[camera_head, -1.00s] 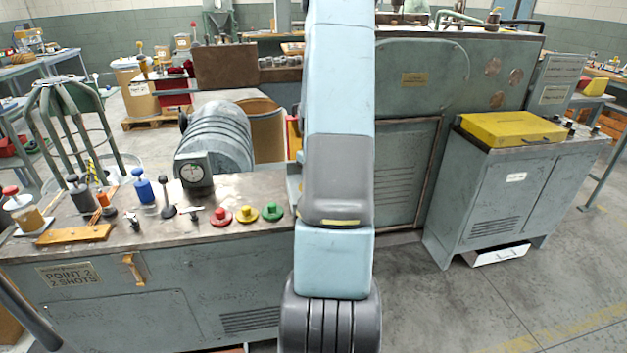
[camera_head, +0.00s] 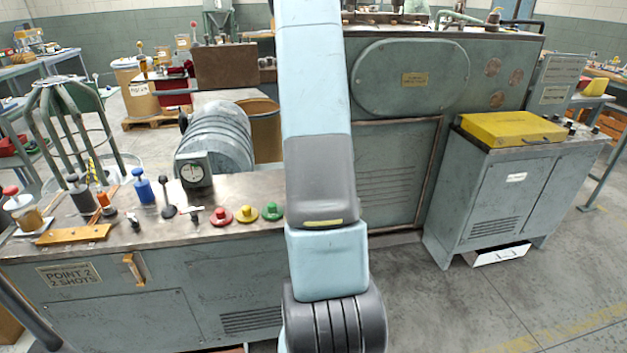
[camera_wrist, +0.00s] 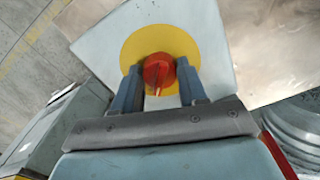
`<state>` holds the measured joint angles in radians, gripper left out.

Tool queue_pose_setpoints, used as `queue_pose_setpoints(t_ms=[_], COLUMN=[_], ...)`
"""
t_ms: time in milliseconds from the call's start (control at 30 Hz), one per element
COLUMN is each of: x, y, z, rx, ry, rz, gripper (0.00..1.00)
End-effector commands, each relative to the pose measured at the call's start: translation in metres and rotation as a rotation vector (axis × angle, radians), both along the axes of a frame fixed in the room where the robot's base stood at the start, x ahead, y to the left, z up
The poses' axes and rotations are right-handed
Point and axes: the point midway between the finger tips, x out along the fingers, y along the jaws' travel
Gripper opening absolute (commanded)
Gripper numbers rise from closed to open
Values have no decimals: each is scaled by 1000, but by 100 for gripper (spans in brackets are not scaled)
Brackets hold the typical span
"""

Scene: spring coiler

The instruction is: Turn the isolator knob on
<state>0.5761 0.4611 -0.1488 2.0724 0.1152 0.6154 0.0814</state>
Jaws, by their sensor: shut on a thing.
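The isolator knob (camera_wrist: 157,68) is red and sits on a round yellow plate (camera_wrist: 160,36) on the face of a pale grey box (camera_wrist: 100,47) in the wrist view. A pale mark on the knob points toward the bottom of that picture. My gripper (camera_wrist: 160,72) has one finger on each side of the knob and is shut on it. The fingers and palm hide part of the yellow plate. In the head view my arm covers the middle, and neither the knob nor my gripper shows there.
A grey cabinet with a yellow lid (camera_head: 513,128) stands at the right. The floor (camera_head: 470,300) between is open.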

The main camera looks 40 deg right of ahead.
Motion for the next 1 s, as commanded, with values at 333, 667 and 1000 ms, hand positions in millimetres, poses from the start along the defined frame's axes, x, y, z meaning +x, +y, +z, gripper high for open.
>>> queue_pose_setpoints(t_ms=[333, 667, 1000], x=[-1, -1, 0], y=[-1, -1, 0], z=[0, 0, 0], rx=[-1, -1, -1], ry=[1, 1, 1], rz=[-73, -76, -74], gripper=[12, 12, 67])
